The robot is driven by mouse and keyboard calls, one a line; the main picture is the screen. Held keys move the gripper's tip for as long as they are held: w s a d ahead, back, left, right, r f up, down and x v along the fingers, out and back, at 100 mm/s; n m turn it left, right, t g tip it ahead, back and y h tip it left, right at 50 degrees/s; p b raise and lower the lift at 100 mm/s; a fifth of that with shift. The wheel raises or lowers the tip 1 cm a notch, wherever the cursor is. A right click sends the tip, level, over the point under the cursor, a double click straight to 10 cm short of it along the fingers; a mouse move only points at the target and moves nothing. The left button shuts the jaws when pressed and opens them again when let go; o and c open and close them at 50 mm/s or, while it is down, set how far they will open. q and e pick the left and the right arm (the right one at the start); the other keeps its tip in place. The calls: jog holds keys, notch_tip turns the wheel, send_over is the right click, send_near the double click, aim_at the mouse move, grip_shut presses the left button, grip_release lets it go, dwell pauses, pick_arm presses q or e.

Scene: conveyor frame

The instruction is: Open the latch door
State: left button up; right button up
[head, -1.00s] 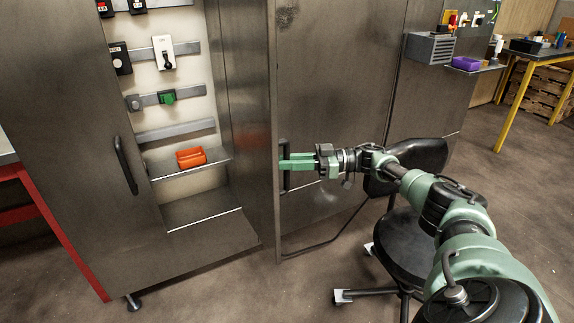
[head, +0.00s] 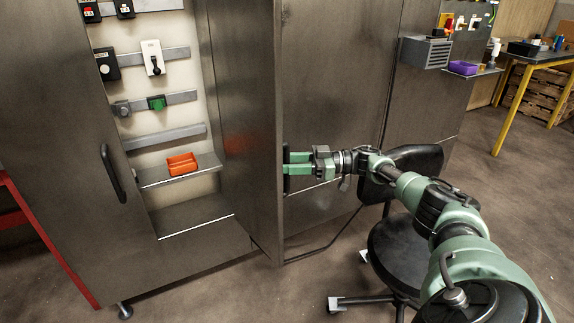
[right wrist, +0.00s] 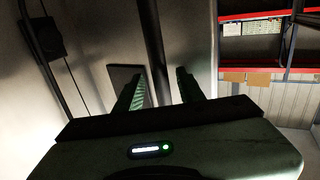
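A tall grey metal cabinet (head: 172,262) stands open, its interior showing at the left. Its door (head: 345,75) stands swung out to the right of the opening. A black bar handle (head: 287,183) is on the door's outer face, partly covered by my right gripper (head: 288,162). The green fingers are spread apart at the handle. In the right wrist view, the open fingers (right wrist: 165,88) point at a dark vertical bar (right wrist: 152,45) between them; I cannot tell whether they touch it. My left gripper is not in view.
A black swivel chair (head: 400,240) stands beside my right arm, close below it. Inside the cabinet are switches and an orange object (head: 182,163) on a shelf. Another black handle (head: 113,172) is on the left panel. A yellow-legged table (head: 512,105) is at the far right.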

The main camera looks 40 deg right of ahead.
jog(key=shift+s+f, duration=0.1)
